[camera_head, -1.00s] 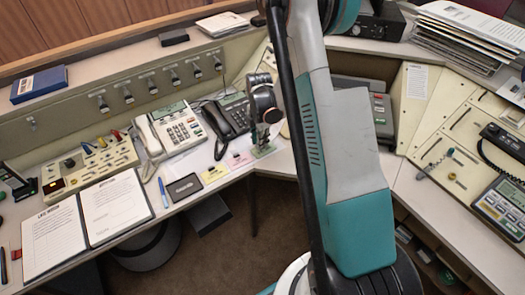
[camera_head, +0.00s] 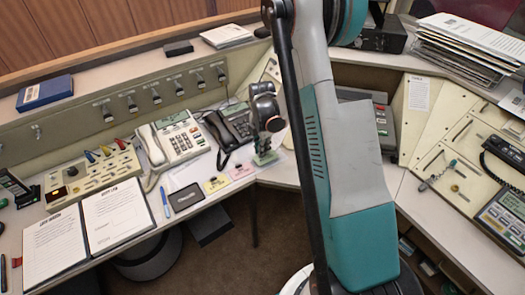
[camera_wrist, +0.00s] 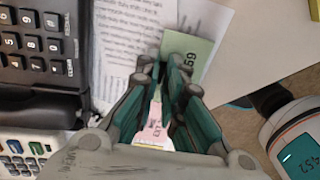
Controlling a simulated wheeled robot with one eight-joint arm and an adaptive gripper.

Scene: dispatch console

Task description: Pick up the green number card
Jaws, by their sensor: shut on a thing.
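The green number card (camera_wrist: 190,53) is between my fingertips in the wrist view, with part of a printed number showing; the fingers hide its lower part. My gripper (camera_wrist: 174,66) is shut on it. In the head view my gripper (camera_head: 264,153) is over the desk corner, right of the dark phone, with the green card (camera_head: 267,160) at its tips. I cannot tell whether the card is clear of the desk. A pink card (camera_head: 242,171) and a yellow card (camera_head: 216,185) lie flat to the left; the pink card also shows between the fingers in the wrist view (camera_wrist: 154,130).
A dark phone (camera_head: 228,130) and a cream phone (camera_head: 173,140) stand left of my gripper. A printed sheet (camera_wrist: 127,35) lies beneath in the wrist view. A dark plate (camera_head: 185,196), a blue pen (camera_head: 164,196) and a clipboard (camera_head: 117,210) lie farther left.

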